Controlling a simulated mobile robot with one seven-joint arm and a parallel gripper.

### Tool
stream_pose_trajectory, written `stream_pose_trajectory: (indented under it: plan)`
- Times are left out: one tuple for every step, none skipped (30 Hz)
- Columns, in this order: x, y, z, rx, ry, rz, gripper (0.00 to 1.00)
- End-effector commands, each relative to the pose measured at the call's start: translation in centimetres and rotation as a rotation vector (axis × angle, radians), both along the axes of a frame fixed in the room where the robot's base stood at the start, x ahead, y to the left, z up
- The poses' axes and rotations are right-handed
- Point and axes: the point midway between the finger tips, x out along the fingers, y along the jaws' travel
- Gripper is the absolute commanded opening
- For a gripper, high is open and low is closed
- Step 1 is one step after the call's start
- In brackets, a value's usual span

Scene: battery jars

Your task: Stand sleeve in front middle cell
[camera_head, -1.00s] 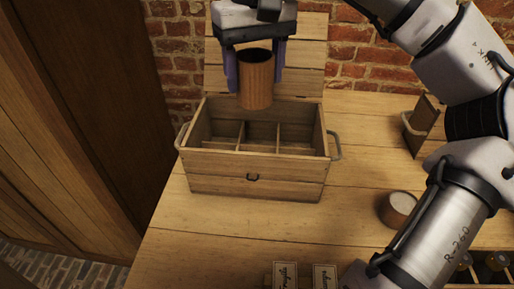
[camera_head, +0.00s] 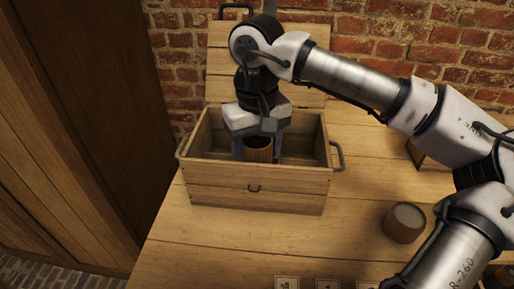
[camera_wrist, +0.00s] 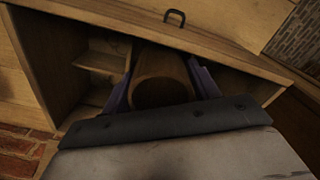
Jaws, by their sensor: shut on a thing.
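The sleeve (camera_head: 258,149) is a brown, open-topped wooden cylinder. It is upright and partly down inside the wooden crate (camera_head: 255,190), near the front wall at the middle of its width. My gripper (camera_head: 260,148) is shut on the sleeve, a purple finger on each side. In the wrist view the sleeve (camera_wrist: 162,78) sits between both fingers, close to the crate's front wall (camera_wrist: 200,40). The sleeve's lower end is hidden, so I cannot tell whether it touches the cell floor. My gripper covers most of the dividers.
The crate's lid (camera_head: 222,62) stands open at the back against the brick wall. A round pot (camera_head: 404,222) stands on the table at right, with labelled cards (camera_head: 287,283) at the front edge. The table (camera_head: 215,235) before the crate is clear.

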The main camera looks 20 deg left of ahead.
Motion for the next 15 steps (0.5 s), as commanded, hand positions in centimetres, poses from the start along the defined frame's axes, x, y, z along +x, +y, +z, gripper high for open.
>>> stream_pose_trajectory:
  plan:
    - [0.0, 0.0, 0.1, 0.0, 0.0, 0.0, 0.39]
    - [0.0, 0.0, 0.1, 0.0, 0.0, 0.0, 0.39]
    - [0.0, 0.0, 0.0, 0.0, 0.0, 0.0, 0.39]
    - [0.0, 0.0, 0.0, 0.0, 0.0, 0.0, 0.39]
    - [0.0, 0.0, -0.1, 0.0, 0.0, 0.0, 0.39]
    - [0.0, 0.0, -0.3, 0.0, 0.0, 0.0, 0.39]
    - [0.0, 0.0, -0.4, 0.0, 0.0, 0.0, 0.39]
    - [0.0, 0.0, -0.5, 0.0, 0.0, 0.0, 0.39]
    - [0.0, 0.0, -0.6, 0.0, 0.0, 0.0, 0.39]
    - [0.0, 0.0, -0.7, 0.0, 0.0, 0.0, 0.39]
    - [0.0, 0.0, -0.8, 0.0, 0.0, 0.0, 0.39]
    - [0.0, 0.0, -0.9, 0.0, 0.0, 0.0, 0.39]
    - [0.0, 0.0, -1.0, 0.0, 0.0, 0.0, 0.39]
    - [0.0, 0.0, -1.1, 0.001, 0.001, 0.0, 0.39]
    - [0.0, 0.0, -1.2, 0.001, 0.001, 0.0, 0.39]
